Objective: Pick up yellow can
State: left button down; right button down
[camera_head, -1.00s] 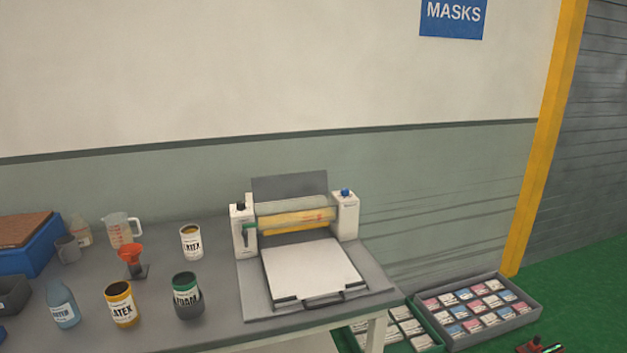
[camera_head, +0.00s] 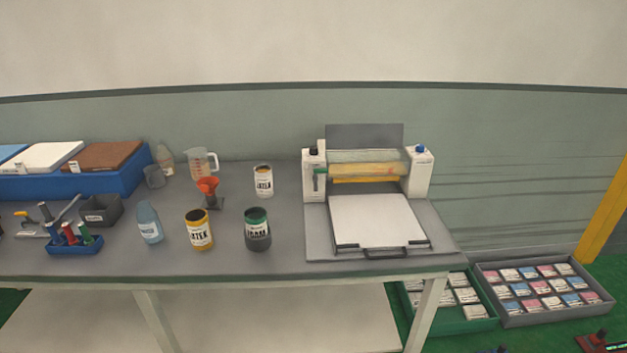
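The yellow can (camera_head: 199,230) stands upright on the grey table (camera_head: 290,262), near its front edge. It has a white label reading "ATEX", with the first part turned out of sight. A green and dark grey can (camera_head: 257,230) labelled like "FOAM" stands to its right. A pale blue bottle (camera_head: 150,223) stands to its left. A white can (camera_head: 263,181) with a yellowish top stands behind and to the right.
A roller machine (camera_head: 378,219) fills the table's right end. An orange funnel (camera_head: 208,187) on a stand and a clear measuring jug (camera_head: 201,163) are behind the yellow can. A dark bin (camera_head: 101,210) and blue tool holder (camera_head: 75,245) are left. Crates (camera_head: 556,316) lie on the green floor.

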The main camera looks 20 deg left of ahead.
aim_at(197, 222)
jog(key=i+l+u, duration=0.1)
jog(key=u, duration=0.8)
